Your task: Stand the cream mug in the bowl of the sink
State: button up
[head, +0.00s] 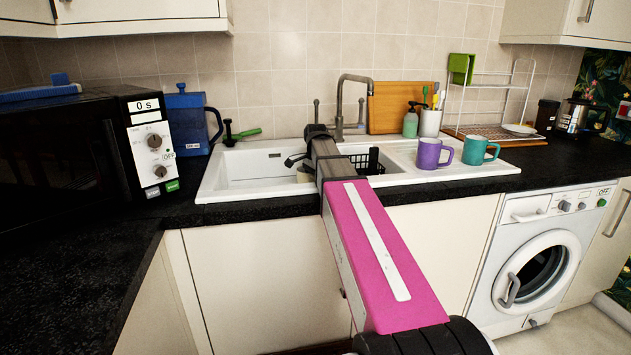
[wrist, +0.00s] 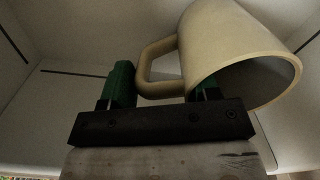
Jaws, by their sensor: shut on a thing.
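The cream mug (wrist: 235,50) fills the upper right of the wrist view, with its open mouth facing lower right. My gripper (wrist: 160,85) is shut on its handle, which lies between the green fingers. In the head view my gripper (head: 296,160) is over the white sink's bowl (head: 245,168). A small cream part of the mug (head: 304,176) shows beside my arm, the rest hidden behind it. Pale bowl walls surround the mug in the wrist view. I cannot tell whether it touches the bowl floor.
A black rack (head: 374,161) stands in the sink right of my arm. A purple mug (head: 432,154) and a teal mug (head: 477,150) stand on the drainer side. The tap (head: 341,108) rises behind the sink. A microwave (head: 80,145) is at left.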

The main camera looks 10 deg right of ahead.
jog(key=o, duration=1.3)
jog(key=shift+f, duration=0.1)
notch_tip(320, 180, up, 21)
jog(key=shift+s+f, duration=0.1)
jog(key=shift+s, duration=0.1)
dwell(0.4)
